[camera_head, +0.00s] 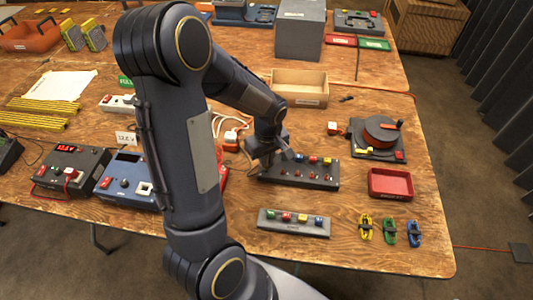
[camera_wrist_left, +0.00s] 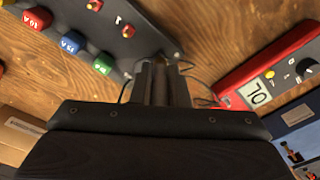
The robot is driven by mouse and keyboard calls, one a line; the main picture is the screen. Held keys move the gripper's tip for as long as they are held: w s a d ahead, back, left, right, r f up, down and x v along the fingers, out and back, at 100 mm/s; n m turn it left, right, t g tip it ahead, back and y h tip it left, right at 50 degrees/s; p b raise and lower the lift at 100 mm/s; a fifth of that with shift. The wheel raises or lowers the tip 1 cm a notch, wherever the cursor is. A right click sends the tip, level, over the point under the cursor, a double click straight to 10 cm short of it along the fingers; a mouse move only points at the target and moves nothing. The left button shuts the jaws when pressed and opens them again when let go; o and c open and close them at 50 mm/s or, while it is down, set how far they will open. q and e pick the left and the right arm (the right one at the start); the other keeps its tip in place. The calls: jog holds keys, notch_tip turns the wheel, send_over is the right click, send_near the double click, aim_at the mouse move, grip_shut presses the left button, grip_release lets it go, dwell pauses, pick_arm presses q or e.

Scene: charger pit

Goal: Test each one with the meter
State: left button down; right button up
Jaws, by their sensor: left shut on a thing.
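My left gripper (camera_head: 268,160) is at the left end of a dark grey block (camera_head: 290,181) with coloured plug-in pieces and small red parts on top. In the left wrist view, the gripper's fingers (camera_wrist_left: 165,85) are close together on something small and dark, mostly hidden between them. Thin dark leads curve out beside the fingers. The block's red (camera_wrist_left: 37,18), blue (camera_wrist_left: 72,41) and green (camera_wrist_left: 102,64) pieces show at upper left there, apart from the fingers. A red meter (camera_wrist_left: 285,72) with a lit-looking display lies to the right. In the head view my left arm mostly hides it.
A paler strip (camera_head: 293,227) with several coloured pieces lies at the front. Beside it are yellow (camera_head: 365,228), green (camera_head: 389,231) and blue (camera_head: 414,234) clip-like pieces. A red tray (camera_head: 390,185) and a reel (camera_head: 380,135) stand right; a wooden box (camera_head: 299,88) stands behind.

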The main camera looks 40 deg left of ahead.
pick_arm(q)
jog(key=shift+p, duration=0.6)
jog(key=shift+s+d+r+p, duration=0.1)
jog(key=shift+d+r+p, duration=0.05)
jog(key=shift+r+p, duration=0.9)
jog(key=shift+r, duration=0.25)
pick_arm(e)
jog(key=shift+r, duration=0.8)
